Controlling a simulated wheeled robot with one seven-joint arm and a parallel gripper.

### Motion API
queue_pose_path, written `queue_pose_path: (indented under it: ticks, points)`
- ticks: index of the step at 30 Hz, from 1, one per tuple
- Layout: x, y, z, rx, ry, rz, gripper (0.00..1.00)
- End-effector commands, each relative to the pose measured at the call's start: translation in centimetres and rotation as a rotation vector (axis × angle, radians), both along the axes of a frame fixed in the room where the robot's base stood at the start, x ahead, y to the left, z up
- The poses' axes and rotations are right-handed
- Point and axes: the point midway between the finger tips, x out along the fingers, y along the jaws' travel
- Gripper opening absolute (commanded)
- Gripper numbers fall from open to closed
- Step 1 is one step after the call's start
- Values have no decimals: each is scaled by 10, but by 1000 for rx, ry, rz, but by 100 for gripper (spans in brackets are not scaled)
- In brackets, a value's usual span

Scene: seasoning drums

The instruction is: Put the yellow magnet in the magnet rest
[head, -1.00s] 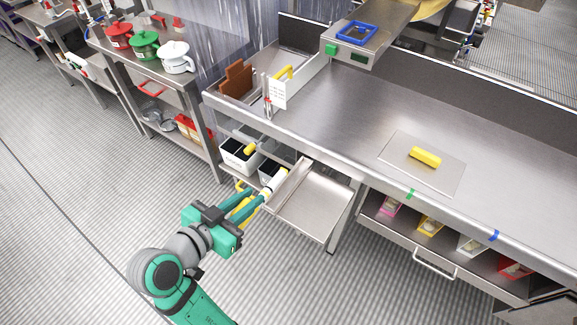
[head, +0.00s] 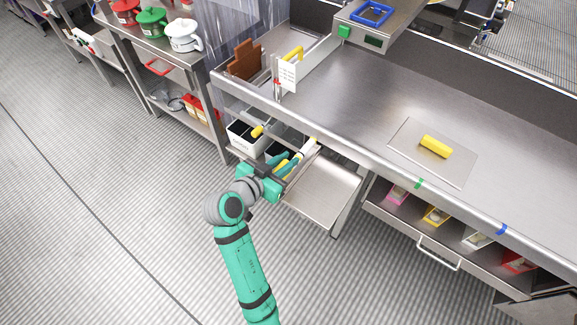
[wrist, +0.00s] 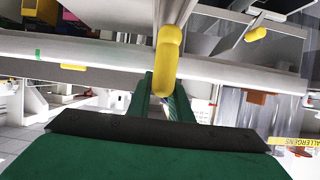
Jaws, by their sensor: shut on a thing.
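My gripper (head: 286,167) is shut, low in front of the counter, beside the left wall of a steel tray. Between its fingers in the wrist view (wrist: 160,98) is a long yellow piece with a rounded end, which I take for the yellow magnet (wrist: 168,60). It points away from my gripper and bends at the far end. In the head view it is small and partly hidden by the fingers. A separate yellow bar (head: 436,146) lies on a flat grey plate (head: 458,172) on the counter. I cannot tell which fixture is the magnet rest.
A white bin (head: 243,141) with a yellow-handled scoop (head: 257,131) stands left of my gripper, under the counter. The steel tray (head: 325,190) juts out to the right. The counter edge (head: 350,142) is above. A drawer of coloured containers (head: 435,216) is further right. The floor in front is clear.

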Motion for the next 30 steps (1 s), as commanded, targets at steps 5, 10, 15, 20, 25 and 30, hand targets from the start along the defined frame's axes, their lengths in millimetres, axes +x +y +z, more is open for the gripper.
queue_pose_path:
  ticks: [5, 10, 15, 20, 25, 30]
  points:
    - [5, -4, -8, -1, 1, -1, 0]
    - [8, -6, -30, -2, 4, 1, 0]
    - [9, -6, -43, 0, 0, 0, 0]
    - [9, -6, -42, 0, -1, 0, 0]
    - [8, -6, -45, 1, 1, 0, 23]
    - [8, -6, -45, 1, 1, 0, 37]
